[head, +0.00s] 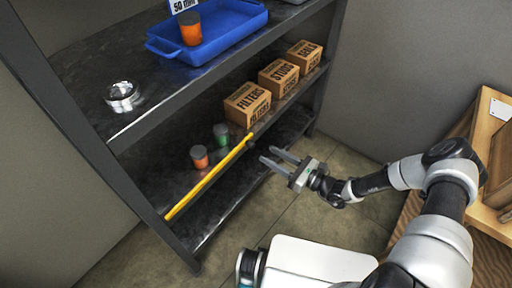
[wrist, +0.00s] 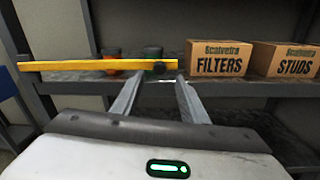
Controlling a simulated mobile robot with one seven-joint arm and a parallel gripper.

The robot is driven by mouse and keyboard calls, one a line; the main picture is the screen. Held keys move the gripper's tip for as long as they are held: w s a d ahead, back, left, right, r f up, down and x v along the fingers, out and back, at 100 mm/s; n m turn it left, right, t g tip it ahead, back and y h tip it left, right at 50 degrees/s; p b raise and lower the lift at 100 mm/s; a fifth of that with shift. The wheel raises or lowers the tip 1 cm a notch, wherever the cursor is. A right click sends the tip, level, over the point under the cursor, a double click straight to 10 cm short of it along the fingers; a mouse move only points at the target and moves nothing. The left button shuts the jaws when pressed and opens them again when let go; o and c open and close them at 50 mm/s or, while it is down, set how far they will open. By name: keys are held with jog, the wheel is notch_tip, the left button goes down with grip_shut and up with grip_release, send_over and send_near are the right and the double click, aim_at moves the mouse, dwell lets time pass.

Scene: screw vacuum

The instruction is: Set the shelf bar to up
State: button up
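The shelf bar (head: 208,178) is a long yellow bar lying level across the front of the middle shelf, on its left part. A small dark knob or pivot (wrist: 160,68) shows near its right end in the wrist view, where the bar (wrist: 90,65) also runs level. My gripper (head: 270,156) is open and empty, in front of the shelf just right of the bar's right end. In the wrist view its two fingers (wrist: 159,78) point toward the bar's right end, with a gap between them. I cannot tell whether they touch it.
Behind the bar stand an orange jar (head: 199,157) and a green jar (head: 221,134). Cardboard boxes, FILTERS (head: 247,104), STUDS (head: 279,77) and another, stand to the right. Above are a blue tray (head: 222,32) and a silver ring (head: 122,97). Wooden furniture (head: 484,127) stands right; floor between is clear.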

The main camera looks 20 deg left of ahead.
jog(key=x, duration=0.7)
jog(key=shift+a, duration=0.1)
grip_shut()
